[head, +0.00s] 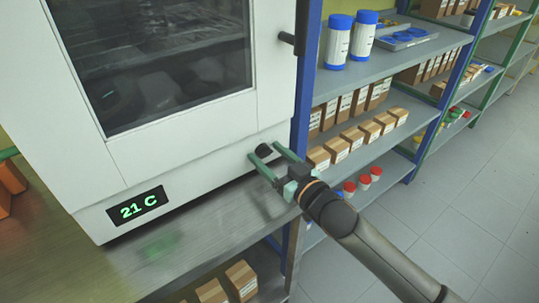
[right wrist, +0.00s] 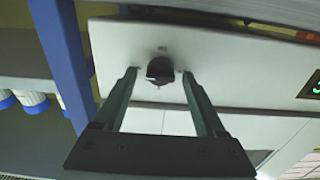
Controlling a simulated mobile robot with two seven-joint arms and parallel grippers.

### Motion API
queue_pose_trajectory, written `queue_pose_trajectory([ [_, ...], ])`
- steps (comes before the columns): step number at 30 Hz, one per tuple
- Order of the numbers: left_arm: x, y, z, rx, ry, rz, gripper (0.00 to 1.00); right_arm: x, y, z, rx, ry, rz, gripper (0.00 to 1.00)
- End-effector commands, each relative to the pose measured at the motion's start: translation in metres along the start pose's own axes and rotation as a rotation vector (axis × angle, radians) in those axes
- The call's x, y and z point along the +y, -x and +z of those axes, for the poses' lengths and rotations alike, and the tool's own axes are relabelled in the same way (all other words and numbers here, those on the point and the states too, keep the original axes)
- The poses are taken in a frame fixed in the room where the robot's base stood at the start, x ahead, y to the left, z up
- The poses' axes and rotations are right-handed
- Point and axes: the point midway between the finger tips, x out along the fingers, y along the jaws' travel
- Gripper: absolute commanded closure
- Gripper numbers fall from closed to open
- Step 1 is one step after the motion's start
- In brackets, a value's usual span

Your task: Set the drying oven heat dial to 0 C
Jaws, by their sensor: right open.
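The white drying oven (head: 185,140) stands on a metal bench, with a dark window in its door. Its green display (head: 137,206) reads 21 C. The black heat dial (head: 264,150) is at the lower right of the oven front. In the right wrist view the dial (right wrist: 160,70) sits between the fingertips of my right gripper (right wrist: 161,76), with a gap on each side. My right gripper (head: 265,155) is open, its green fingers pointing at the oven front around the dial. I cannot tell the dial's exact setting. My left gripper is not in view.
A blue shelf post (head: 306,80) stands close to the right of the oven and the dial. Shelves beyond hold small boxes (head: 350,138) and white bottles with blue caps (head: 338,40). The metal bench top (head: 215,225) below the oven is bare.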

Motion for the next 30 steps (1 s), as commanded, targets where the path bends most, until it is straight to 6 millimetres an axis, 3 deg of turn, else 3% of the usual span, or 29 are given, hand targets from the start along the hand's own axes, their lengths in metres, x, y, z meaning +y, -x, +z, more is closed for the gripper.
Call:
queue_pose_trajectory([
  [8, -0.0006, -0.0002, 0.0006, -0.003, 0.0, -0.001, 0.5, -0.0003, -0.0007, -0.0001, 0.0, 0.0, 0.0, 0.29],
  [26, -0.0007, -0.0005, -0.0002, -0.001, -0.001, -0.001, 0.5, -0.0001, -0.0004, 0.0002, 0.0, 0.0, 0.0, 0.97],
  [30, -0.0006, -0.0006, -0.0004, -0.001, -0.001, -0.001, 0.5, -0.0002, -0.0003, 0.0003, 0.0, 0.0, 0.0, 1.0],
])
